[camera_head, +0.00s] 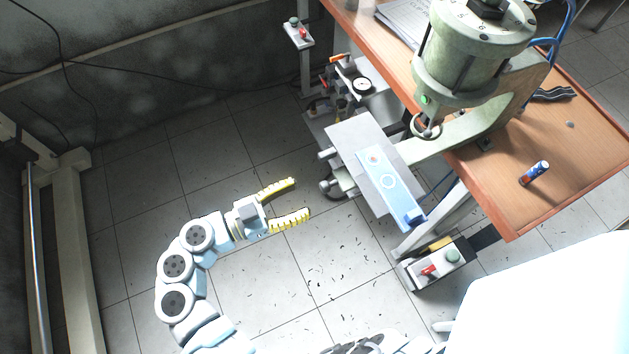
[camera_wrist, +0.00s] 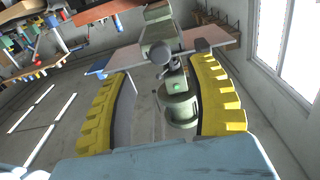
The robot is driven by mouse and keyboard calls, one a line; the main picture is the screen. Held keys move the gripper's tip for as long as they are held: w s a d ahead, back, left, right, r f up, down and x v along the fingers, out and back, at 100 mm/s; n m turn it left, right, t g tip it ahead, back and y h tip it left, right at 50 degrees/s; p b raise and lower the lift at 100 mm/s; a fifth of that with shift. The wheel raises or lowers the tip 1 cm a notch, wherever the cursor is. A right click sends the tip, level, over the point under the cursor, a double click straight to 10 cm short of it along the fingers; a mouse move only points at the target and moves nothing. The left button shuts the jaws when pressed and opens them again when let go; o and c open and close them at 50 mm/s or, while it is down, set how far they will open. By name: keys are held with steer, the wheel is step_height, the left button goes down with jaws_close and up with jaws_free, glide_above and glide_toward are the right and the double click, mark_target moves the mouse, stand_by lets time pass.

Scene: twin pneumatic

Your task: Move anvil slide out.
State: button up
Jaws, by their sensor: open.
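The anvil slide appears to be the flat grey plate (camera_head: 352,132) under the press, with a long blue piece (camera_head: 388,182) on it. Round grey knobs stick out of its left side, one upper (camera_head: 325,155) and one lower (camera_head: 330,188). My gripper (camera_head: 303,199) is open and empty, left of and apart from the knobs, its yellow fingers pointing toward them. The blue piece (camera_wrist: 100,66) shows there at the left.
The green press (camera_head: 470,50) stands over the wooden bench (camera_head: 590,130). A gauge assembly (camera_head: 362,86) is above the slide. A blue-red can (camera_head: 534,173) lies on the bench.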

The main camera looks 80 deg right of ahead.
steer(key=shift+v, duration=2.7)
